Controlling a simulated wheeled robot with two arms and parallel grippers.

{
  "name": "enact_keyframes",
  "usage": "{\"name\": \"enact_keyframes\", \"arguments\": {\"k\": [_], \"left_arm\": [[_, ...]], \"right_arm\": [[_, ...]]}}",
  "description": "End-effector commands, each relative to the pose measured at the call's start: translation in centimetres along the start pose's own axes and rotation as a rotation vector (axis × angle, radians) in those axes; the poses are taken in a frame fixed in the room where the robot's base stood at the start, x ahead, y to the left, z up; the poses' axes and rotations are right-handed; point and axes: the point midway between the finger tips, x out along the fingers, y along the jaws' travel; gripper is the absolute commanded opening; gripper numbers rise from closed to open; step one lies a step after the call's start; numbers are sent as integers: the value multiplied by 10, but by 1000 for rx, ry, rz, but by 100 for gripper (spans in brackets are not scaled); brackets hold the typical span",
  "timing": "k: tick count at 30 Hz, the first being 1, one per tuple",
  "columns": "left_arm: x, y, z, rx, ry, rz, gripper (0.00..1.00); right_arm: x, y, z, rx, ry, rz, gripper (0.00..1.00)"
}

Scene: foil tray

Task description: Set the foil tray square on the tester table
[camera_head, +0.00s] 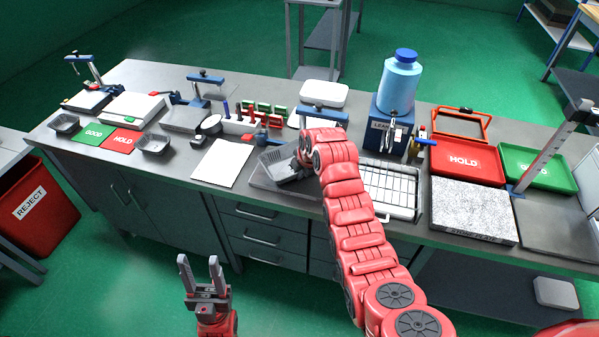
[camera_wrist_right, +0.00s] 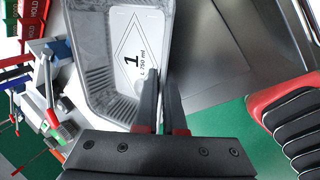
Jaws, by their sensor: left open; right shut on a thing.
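The foil tray (camera_head: 273,161) is a grey ribbed tray near the middle of the bench. In the right wrist view the foil tray (camera_wrist_right: 88,75) shows a white label reading 1 and 750 ml inside. My right gripper (camera_head: 298,160) is shut on the tray's wall; its fingers also show in the wrist view (camera_wrist_right: 160,98). The tray is over a flat grey metal plate (camera_head: 262,182), seemingly the tester table; I cannot tell whether they touch. My arm hides part of the plate. My left gripper (camera_head: 200,270) is open and empty, in front of the bench.
White paper (camera_head: 222,162) lies left of the plate. A wire rack in a white tray (camera_head: 405,212) stands to its right. Behind are a red and green clamp row (camera_head: 262,112) and a blue bottle (camera_head: 402,82). Small grey trays (camera_head: 152,144) sit further left.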

Motion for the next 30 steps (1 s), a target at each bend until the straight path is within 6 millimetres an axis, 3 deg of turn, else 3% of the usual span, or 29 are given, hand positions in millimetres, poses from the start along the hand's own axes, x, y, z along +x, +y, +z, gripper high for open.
{"name": "enact_keyframes", "arguments": {"k": [11,12,17,30], "left_arm": [[-8,0,1,0,0,0,50],[-7,0,1,0,0,0,50],[-6,0,1,0,0,0,50],[-10,0,2,0,0,0,50]], "right_arm": [[8,-4,0,0,0,0,0],[7,-3,0,0,0,0,12],[7,-3,0,0,0,0,41],[-1,-2,1,0,-2,6,42]]}}
